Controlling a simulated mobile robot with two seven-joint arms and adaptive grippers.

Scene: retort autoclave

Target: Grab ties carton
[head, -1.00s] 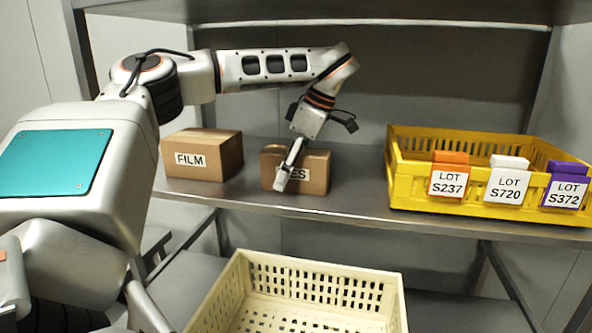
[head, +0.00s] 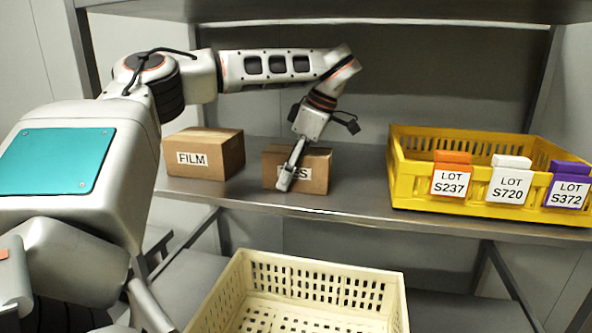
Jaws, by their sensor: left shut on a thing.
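The ties carton (head: 316,176) is a small brown cardboard box on the shelf, in the middle of the head view. Its white label is partly covered by my gripper, so only the end of the word shows. My left gripper (head: 288,180) reaches down over the carton from above, with one finger across its front face. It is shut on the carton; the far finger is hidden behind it. The carton looks upright and at shelf level; I cannot tell whether it is lifted. My right gripper is not in view.
A brown carton labelled FILM (head: 211,154) stands to the left on the shelf (head: 350,199). A yellow crate (head: 420,193) with orange, white and purple lot tags stands to the right. A cream crate (head: 302,268) is lower, in front. Shelf between ties carton and yellow crate is clear.

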